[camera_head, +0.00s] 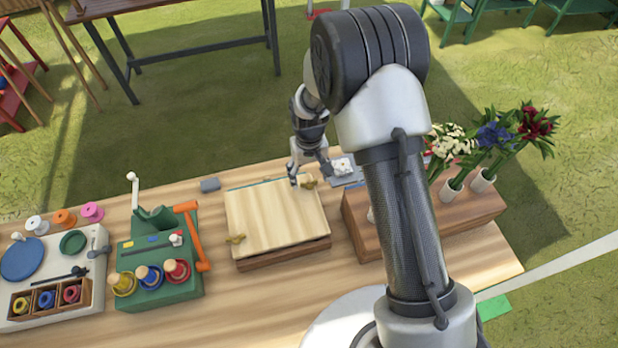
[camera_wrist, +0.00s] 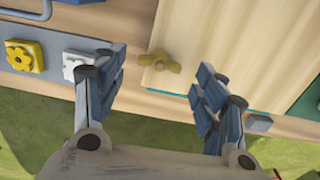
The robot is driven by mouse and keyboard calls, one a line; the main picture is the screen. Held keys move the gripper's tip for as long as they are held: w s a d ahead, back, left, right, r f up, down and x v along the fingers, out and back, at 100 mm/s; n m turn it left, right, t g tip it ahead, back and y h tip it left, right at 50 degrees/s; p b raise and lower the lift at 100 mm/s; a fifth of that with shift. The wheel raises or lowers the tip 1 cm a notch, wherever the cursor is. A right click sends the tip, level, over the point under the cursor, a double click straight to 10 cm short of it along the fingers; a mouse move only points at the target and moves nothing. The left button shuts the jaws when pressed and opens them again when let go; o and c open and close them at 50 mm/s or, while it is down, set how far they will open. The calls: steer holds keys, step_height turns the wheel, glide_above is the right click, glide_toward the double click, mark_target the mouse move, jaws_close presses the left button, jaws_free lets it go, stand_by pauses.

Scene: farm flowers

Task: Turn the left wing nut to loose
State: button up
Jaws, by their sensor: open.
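A pale wooden board (camera_head: 275,212) lies on a thicker wooden base on the table. One brass wing nut (camera_head: 236,239) sits at its front left corner in the head view. Another brass wing nut (camera_head: 309,183) sits at its back right corner. My gripper (camera_head: 309,174) points down at that back right corner. In the wrist view my gripper (camera_wrist: 160,66) is open and empty. The back right wing nut (camera_wrist: 160,62) shows between its spread fingers, with clear space on both sides. The front left wing nut is not recognisable in the wrist view.
A wooden flower stand (camera_head: 430,215) is close on the right. A grey plate with flower-shaped pieces (camera_wrist: 40,62) lies beside the board. A small grey block (camera_head: 210,184) is behind it. A green tool stand (camera_head: 160,260) and a white spool tray (camera_head: 50,285) are on the left.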

mark_target(309, 182)
step_height(309, 182, up, 10)
steer(key=shift+f, duration=0.2)
stand_by(0.5)
